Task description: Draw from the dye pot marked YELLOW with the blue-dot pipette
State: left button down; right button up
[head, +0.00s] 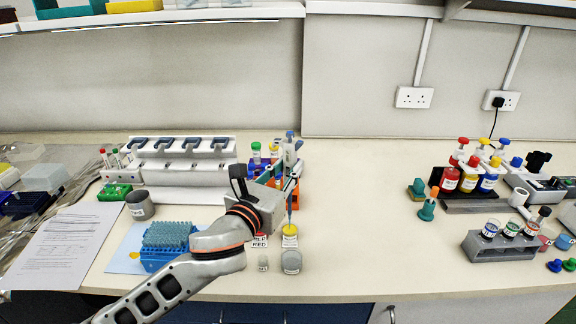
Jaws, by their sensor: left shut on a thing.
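My left gripper (286,191) is shut on an upright pipette (290,156), a pale body with a blue top. A blue dot cannot be made out apart from that top. The pipette's thin lower end points down at the dye pot marked YELLOW (290,241), whose yellow dye shows from above. The tip meets the yellow area in the picture; I cannot tell whether it is in the dye or just above it. A pot marked RED (259,244) stands just left, mostly hidden by my left arm. My right gripper is not in view.
A clear pot (291,262) stands in front of the yellow one. A blue tip box (166,247), a grey cup (139,206) and a white pipette stand (182,168) are to the left. Capped tubes in an orange rack (277,182) are close behind.

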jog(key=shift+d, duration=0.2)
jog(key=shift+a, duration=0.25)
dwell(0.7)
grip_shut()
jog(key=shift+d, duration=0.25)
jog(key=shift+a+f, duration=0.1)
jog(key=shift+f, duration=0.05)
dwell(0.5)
